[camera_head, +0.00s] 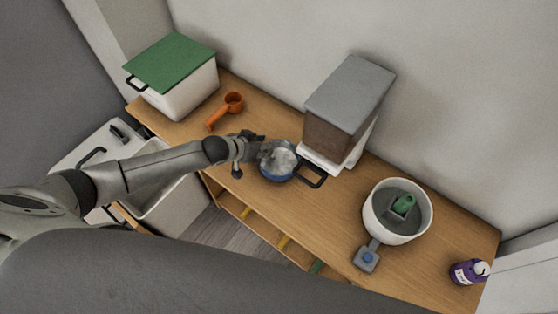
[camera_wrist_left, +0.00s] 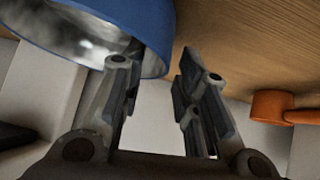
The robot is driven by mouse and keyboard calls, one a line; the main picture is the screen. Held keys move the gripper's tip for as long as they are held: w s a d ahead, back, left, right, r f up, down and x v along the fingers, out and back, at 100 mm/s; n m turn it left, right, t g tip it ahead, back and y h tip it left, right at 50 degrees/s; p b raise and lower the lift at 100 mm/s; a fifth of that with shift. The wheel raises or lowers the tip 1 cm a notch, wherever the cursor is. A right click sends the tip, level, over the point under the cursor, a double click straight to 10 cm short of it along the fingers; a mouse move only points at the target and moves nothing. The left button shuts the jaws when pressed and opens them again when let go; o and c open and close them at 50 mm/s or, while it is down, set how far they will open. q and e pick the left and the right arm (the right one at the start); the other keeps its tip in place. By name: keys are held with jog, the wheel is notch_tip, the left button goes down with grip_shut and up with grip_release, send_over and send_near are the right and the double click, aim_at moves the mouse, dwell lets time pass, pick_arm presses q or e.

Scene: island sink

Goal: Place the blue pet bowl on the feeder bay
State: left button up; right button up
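The blue pet bowl (camera_head: 277,175) with a shiny grey inside sits on the wooden counter, left of the feeder. It also shows large at the upper left of the left wrist view (camera_wrist_left: 155,25). My left gripper (camera_head: 262,149) is at the bowl's left rim. In the wrist view its fingers (camera_wrist_left: 160,75) are apart, and the rim reaches into the view between them; contact cannot be told. The feeder (camera_head: 338,128) has a grey lid, brown hopper and white base. A black frame (camera_head: 314,177), seemingly the feeder bay, juts out before it, close to the bowl. My right gripper is out of view.
An orange scoop (camera_head: 228,108) and a white bin with green lid (camera_head: 174,62) stand to the left. A white round tub (camera_head: 397,232) with a green item, a grey-blue gadget (camera_head: 367,257) and a purple bottle (camera_head: 468,272) stand to the right.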

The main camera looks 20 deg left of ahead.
pick_arm(q)
jog(key=shift+w+f, duration=0.15)
grip_shut()
dwell(0.4)
